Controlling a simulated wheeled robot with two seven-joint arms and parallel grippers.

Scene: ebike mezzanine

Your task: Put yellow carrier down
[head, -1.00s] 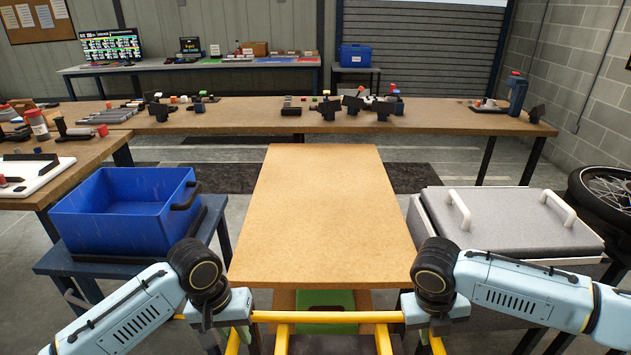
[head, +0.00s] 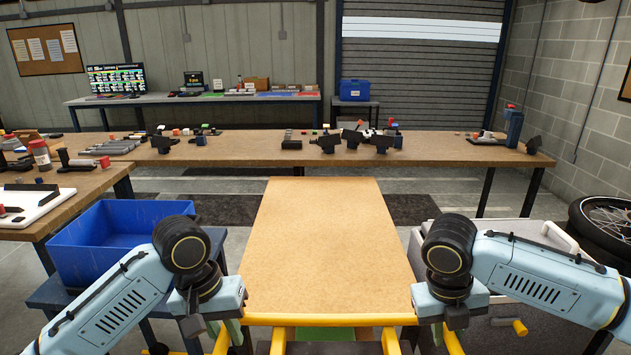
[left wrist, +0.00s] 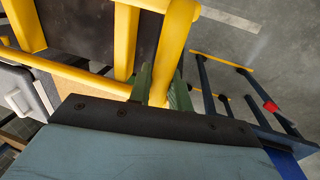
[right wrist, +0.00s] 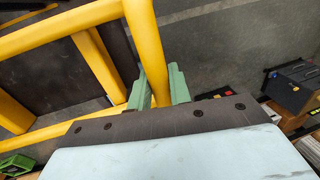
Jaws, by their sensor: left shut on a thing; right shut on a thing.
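The yellow carrier (head: 330,320) is a frame of yellow tubes at the bottom middle of the head view, at the near edge of the wooden bench top (head: 320,240). Its lower part is cut off. My left gripper (head: 222,335) is shut on its left side, and the left wrist view shows green fingers around a yellow tube (left wrist: 172,50). My right gripper (head: 450,335) is shut on its right side, and the right wrist view shows green fingers around a yellow tube (right wrist: 147,45). Dark panels show inside the frame in both wrist views. I cannot tell what the carrier rests on.
The bench top between my arms is bare. A blue bin (head: 90,245) stands at left, partly behind my left arm. A grey-topped case with a white handle (head: 558,236) is at right, mostly behind my right arm. A long table (head: 240,150) with tools stands farther back.

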